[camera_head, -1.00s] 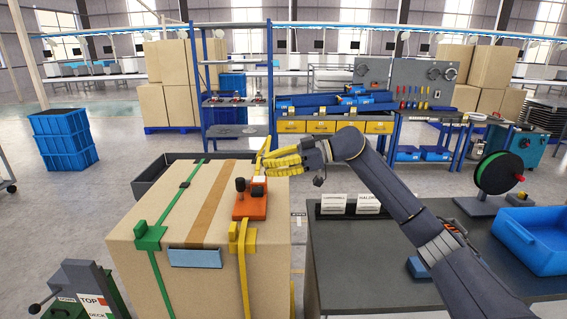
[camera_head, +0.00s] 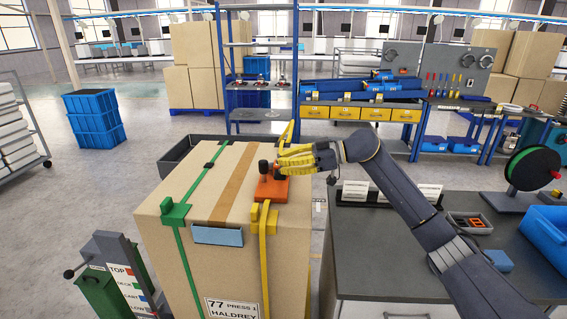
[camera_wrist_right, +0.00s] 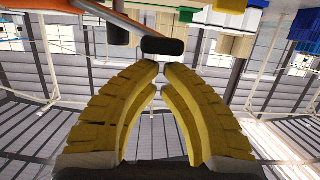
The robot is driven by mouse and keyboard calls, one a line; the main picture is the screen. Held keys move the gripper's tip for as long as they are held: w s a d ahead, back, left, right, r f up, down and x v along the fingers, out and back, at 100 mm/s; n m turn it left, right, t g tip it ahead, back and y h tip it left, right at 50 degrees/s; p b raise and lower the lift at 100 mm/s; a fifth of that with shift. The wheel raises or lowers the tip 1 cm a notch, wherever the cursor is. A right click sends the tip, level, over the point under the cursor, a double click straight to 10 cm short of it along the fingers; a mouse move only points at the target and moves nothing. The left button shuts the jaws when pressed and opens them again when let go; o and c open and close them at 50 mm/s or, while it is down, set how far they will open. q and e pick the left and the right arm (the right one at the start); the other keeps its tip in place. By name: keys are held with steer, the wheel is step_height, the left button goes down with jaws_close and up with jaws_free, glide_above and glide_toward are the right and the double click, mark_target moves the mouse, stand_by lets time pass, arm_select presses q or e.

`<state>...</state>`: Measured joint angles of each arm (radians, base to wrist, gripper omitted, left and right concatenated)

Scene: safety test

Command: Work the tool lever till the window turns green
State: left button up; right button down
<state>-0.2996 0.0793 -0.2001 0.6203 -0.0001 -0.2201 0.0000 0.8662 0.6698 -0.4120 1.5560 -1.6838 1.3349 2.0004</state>
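The orange strapping tool (camera_head: 271,188) sits on top of a large cardboard box (camera_head: 222,262), at the yellow strap. It has black knobs (camera_head: 263,167). My right gripper (camera_head: 281,163), with yellow fingers, comes from the right and is level with the tool's top, close to the knobs. In the right wrist view the fingertips (camera_wrist_right: 161,68) are nearly together, with a black knob (camera_wrist_right: 163,46) right at them. I cannot tell whether they touch it. The tool's window is hidden behind the fingers in the head view. My left gripper is not in view.
A green strap (camera_head: 178,208) runs over the box, beside a blue tag (camera_head: 218,236). A dark bench (camera_head: 400,255) stands at the right with a blue bin (camera_head: 550,235) and a green reel (camera_head: 530,168). A green stand (camera_head: 100,290) is at the lower left.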

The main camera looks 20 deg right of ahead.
steer(key=shift+s+f, duration=0.1)
steer(key=shift+s+a+f+n, duration=0.1)
steer(key=shift+s+f+n, duration=0.05)
steer(key=shift+f+n, duration=0.15)
steer(key=shift+s+f+t, duration=0.1)
steer(key=shift+f+t, duration=0.05)
steer(key=shift+t, duration=0.15)
steer(key=shift+s+a+f+n, duration=0.1)
steer(key=shift+s+f+n, duration=0.1)
steer(key=shift+f+n, duration=0.1)
steer(key=shift+s+a+f+n+t, duration=0.1)
steer(key=shift+s+f+n+t, duration=0.15)
steer(key=shift+f+n, duration=0.3)
steer(key=shift+s+a+f+n+t, duration=0.15)
steer(key=shift+s+f+n, duration=0.1)
steer(key=shift+f+n, duration=0.3)
steer(key=shift+s+f, duration=0.15)
steer(key=shift+f, duration=0.65)
